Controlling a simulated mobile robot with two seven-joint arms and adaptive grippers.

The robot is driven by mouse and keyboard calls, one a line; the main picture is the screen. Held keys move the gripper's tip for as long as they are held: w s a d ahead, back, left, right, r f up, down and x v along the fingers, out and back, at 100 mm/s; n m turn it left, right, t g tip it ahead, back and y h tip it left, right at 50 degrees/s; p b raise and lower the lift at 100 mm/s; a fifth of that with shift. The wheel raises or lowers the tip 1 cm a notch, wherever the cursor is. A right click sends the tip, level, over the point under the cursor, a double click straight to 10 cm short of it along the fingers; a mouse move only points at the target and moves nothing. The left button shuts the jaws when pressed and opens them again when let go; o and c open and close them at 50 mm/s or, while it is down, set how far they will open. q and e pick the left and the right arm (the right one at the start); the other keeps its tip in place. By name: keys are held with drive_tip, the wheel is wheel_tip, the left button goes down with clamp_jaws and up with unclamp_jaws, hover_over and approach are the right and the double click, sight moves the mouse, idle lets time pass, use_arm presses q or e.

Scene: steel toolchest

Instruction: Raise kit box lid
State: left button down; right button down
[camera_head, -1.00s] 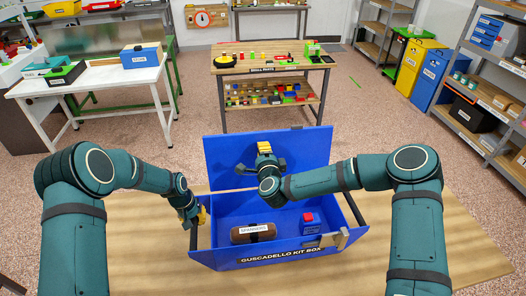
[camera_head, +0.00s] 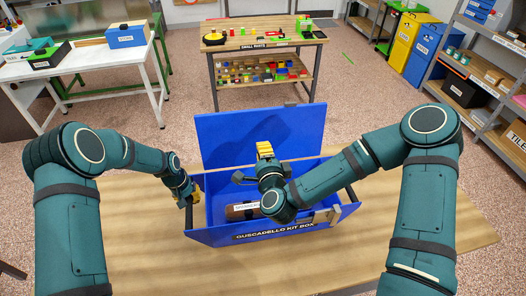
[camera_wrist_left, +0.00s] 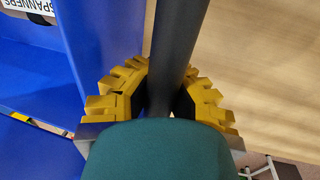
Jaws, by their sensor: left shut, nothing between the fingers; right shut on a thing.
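The blue kit box (camera_head: 212,236) stands on the wooden bench, label facing me. Its blue lid (camera_head: 225,130) stands up at the back, open. My left gripper (camera_head: 190,198) is at the box's left side. In the left wrist view its yellow fingers (camera_wrist_left: 172,95) lie on either side of a dark bar (camera_wrist_left: 175,40) along the box wall; contact is unclear, and it is shut with nothing held. My right gripper (camera_head: 265,150) is over the box in front of the lid, yellow fingertips together. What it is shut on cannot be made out.
A brown spanners roll (camera_head: 238,213) lies in the box, partly behind my right arm. A pale latch (camera_head: 335,214) is at the front right rim. Bare bench (camera_head: 150,255) surrounds the box. A small-parts table (camera_head: 215,48) stands beyond.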

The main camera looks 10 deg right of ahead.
idle(0.4)
use_arm(q)
drive_tip(key=c, duration=1.7)
unclamp_jaws()
drive_tip(key=shift+w+d+r, duration=0.2)
drive_tip(key=o, duration=0.5)
drive_tip(key=shift+o, duration=0.7)
drive_tip(key=shift+s, duration=0.1)
drive_tip(key=shift+s+a+f, duration=0.15)
drive_tip(key=shift+a+f, duration=0.05)
drive_tip(key=shift+a, duration=0.05)
wheel_tip(320, 180, up, 12)
drive_tip(key=a, duration=0.2)
